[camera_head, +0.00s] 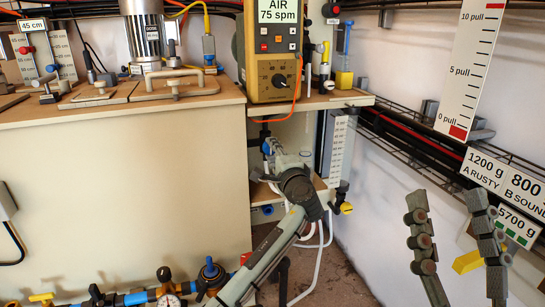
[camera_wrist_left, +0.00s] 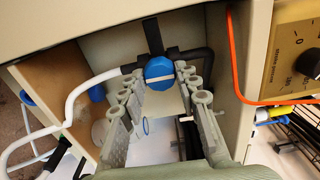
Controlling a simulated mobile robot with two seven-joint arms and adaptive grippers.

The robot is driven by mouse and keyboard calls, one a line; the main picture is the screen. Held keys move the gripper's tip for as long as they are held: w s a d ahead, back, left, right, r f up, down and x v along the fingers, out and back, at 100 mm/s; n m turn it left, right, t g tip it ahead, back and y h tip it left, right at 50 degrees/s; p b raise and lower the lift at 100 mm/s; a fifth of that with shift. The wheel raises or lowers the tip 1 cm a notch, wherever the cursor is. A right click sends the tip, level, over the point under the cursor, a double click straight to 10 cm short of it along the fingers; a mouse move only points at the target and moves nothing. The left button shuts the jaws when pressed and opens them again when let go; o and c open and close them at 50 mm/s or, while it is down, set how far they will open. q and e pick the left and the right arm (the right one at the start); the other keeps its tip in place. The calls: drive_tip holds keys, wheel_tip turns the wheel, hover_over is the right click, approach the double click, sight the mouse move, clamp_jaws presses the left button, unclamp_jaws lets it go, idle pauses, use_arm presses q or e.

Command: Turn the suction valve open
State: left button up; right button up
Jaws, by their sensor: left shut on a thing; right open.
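A blue round valve knob (camera_wrist_left: 159,72) sits on a black fitting with black pipe in the left wrist view, inside the recess beside the cabinet. My left gripper (camera_wrist_left: 160,84) is shut on this knob, with one finger on each side. In the head view my left gripper (camera_head: 287,160) reaches into the recess, and a bit of blue knob (camera_head: 266,147) shows at its far end; the wrist hides much of the fitting. No label naming the valve is readable. My right gripper (camera_head: 455,235) is open and empty at the lower right.
An orange pump controller (camera_head: 272,50) stands on the worktop above the recess, with an orange cable hanging down. A white hose (camera_wrist_left: 75,100) runs from the fitting. Wire racks and label boards (camera_head: 500,180) line the right wall.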

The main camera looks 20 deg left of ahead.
idle(0.4)
use_arm(q)
drive_tip(key=o, duration=1.2)
drive_tip(key=shift+c, duration=0.2)
drive_tip(key=v, duration=0.7)
drive_tip(key=shift+s+d, duration=0.15)
drive_tip(key=shift+s, duration=0.1)
